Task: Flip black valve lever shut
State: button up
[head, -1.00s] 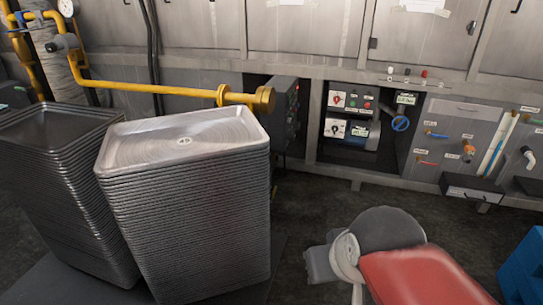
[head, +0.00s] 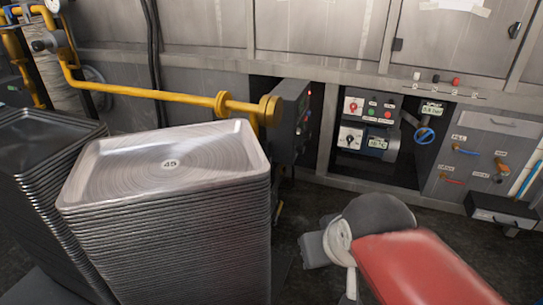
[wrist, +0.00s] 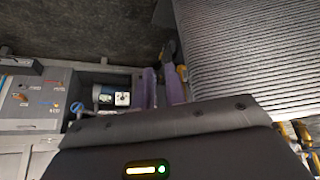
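I cannot clearly make out a black valve lever. A small dark part with yellow beside it (head: 277,208) shows low behind the tray stack in the head view. A similar dark part (wrist: 168,46) lies just beyond my fingertips in the wrist view, too small to tell if it is the lever. My gripper (wrist: 160,76) shows two purple fingers with a gap between them and nothing held. My gripper is not in the head view; only my red and grey arm shows at the bottom right.
A tall stack of metal trays (head: 170,235) stands close in front, with a darker stack (head: 40,160) to its left.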

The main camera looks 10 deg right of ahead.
aim_at(271, 153)
jog(key=w+d+n+t+b, duration=0.1)
jog(key=w, duration=0.3)
jog(key=w+f+n+t+b, duration=0.1)
jog(key=w+n, duration=0.1)
jog(key=w, duration=0.3)
jog(key=w+d+f+n+t+b, duration=0.1)
jog(key=w, duration=0.4)
jog(key=shift+d+f+n+t, duration=0.1)
jog(key=shift+d+n+t, duration=0.2)
jog(key=shift+n, duration=0.1)
grip_shut()
jog(key=w+a+f+n+t+y+b, duration=0.1)
jog(key=w+f+n+t+y+b, duration=0.1)
jog(key=w+n, duration=0.6)
jog(key=w+a+f+n+t+y+b, duration=0.2)
jog(key=w+f+n+t+b, duration=0.2)
jog(key=w, duration=0.8)
notch_tip(271, 153, down, 2)
jog(key=n+t, duration=0.1)
jog(key=n, duration=0.2)
jog(key=shift+a+f+n+t+y, duration=0.15)
jog(key=shift+f+n+t+y, duration=0.1)
jog(key=shift+n+t+y, duration=0.15)
jog(key=shift+w, duration=0.1)
